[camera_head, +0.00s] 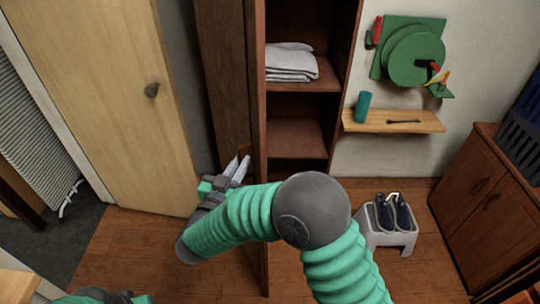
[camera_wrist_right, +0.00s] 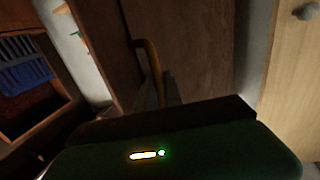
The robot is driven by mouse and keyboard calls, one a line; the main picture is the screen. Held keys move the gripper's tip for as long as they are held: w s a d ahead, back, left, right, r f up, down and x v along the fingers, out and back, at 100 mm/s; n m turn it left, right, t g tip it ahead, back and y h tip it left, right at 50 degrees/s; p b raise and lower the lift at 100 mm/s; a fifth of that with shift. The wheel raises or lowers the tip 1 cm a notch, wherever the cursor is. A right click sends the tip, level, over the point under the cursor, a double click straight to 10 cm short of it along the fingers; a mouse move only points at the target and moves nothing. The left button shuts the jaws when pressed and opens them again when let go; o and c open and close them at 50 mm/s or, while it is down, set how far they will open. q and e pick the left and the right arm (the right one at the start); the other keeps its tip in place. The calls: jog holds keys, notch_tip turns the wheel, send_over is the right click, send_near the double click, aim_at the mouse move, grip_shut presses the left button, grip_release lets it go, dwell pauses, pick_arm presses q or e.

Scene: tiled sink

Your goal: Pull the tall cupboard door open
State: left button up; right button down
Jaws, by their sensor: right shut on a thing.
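The tall cupboard (camera_head: 300,115) is dark reddish-brown wood, and its shelves show in the head view. Its door (camera_head: 257,90) stands swung out toward me, seen nearly edge-on, left of the open shelves. The brass-coloured handle (camera_wrist_right: 153,68) is a curved bar on the door's outer face; in the head view it is mostly hidden by the fingers. My right gripper (camera_head: 241,166) is shut on the handle, at the left side of the door. Of my left arm only a teal and grey part shows at the bottom left edge; its fingers are not seen.
A pale wooden door (camera_head: 110,100) with a round knob stands left of the cupboard. A grey stool (camera_head: 385,238) with dark shoes stands to the right, near a brown cabinet (camera_head: 495,205). Folded cloth (camera_head: 290,62) lies on a cupboard shelf. Floor is clear left of the cupboard door.

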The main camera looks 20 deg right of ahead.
jog(key=a, duration=0.8)
jog(key=shift+w+a+r, duration=0.15)
jog(key=shift+w+a, duration=0.1)
jog(key=shift+w, duration=0.2)
jog(key=c, duration=1.8)
grip_release()
jog(key=shift+c, duration=0.2)
jog(key=shift+o, duration=0.4)
jog(key=shift+w+a, duration=0.15)
jog(key=shift+a, duration=0.15)
pick_arm(q)
jog(key=shift+w+a, duration=0.15)
jog(key=shift+a, duration=0.15)
